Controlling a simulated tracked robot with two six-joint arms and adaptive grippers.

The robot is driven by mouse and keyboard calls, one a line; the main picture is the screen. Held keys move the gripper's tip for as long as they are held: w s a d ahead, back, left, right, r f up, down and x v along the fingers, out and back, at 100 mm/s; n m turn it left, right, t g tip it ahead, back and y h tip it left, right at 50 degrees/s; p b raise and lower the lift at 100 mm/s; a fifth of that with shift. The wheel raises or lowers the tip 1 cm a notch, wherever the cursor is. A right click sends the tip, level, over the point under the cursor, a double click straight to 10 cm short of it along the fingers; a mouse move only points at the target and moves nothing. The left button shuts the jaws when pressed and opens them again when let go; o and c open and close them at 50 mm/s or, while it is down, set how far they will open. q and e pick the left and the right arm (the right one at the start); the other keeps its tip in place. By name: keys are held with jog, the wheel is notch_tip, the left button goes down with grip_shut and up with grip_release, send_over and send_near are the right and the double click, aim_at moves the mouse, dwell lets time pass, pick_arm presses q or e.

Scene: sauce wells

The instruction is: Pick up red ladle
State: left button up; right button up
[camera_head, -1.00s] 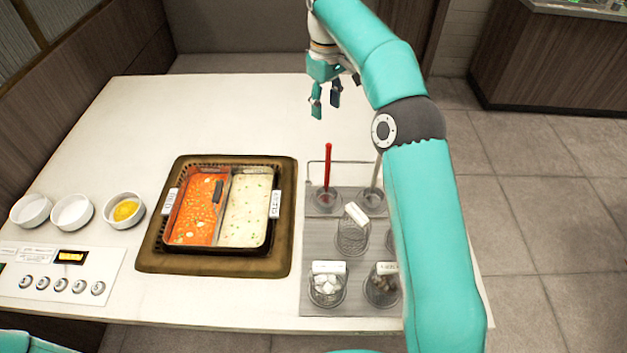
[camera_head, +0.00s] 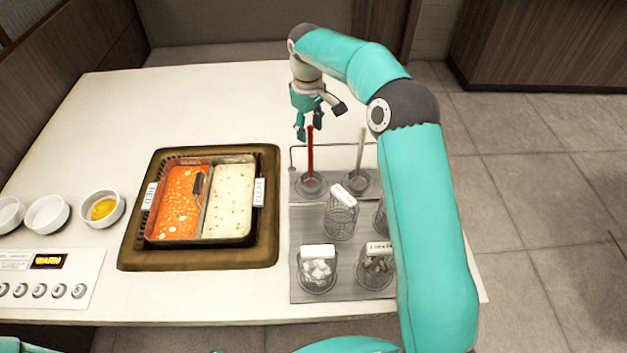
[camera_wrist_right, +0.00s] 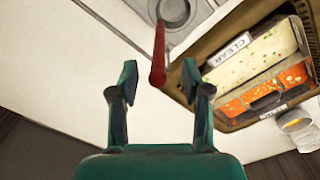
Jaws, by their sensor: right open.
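The red ladle (camera_head: 310,150) stands upright at the back left of the grey rack, its lower end in a round holder (camera_head: 311,184). My right gripper (camera_head: 309,132) is open at the top of the ladle's handle, above the rack. In the right wrist view the red handle (camera_wrist_right: 158,52) points toward the gap between the fingertips of my open right gripper (camera_wrist_right: 160,80). The handle's end shows just ahead of the fingers, with no grip on it. My left gripper does not show.
A pale-handled ladle (camera_head: 361,148) stands right of the red one. Wire baskets, including a front one (camera_head: 318,272), fill the rack. A two-part pot (camera_head: 252,222) of red and white broth sits left. White bowls (camera_head: 47,214) stand farther left. The table's back (camera_head: 200,95) is clear.

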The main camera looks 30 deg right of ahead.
aim_at(311, 144)
notch_tip(311, 144, down, 3)
jog(key=shift+d+f, duration=0.15)
jog(key=shift+f, duration=0.05)
jog(key=shift+s, duration=0.1)
grip_shut()
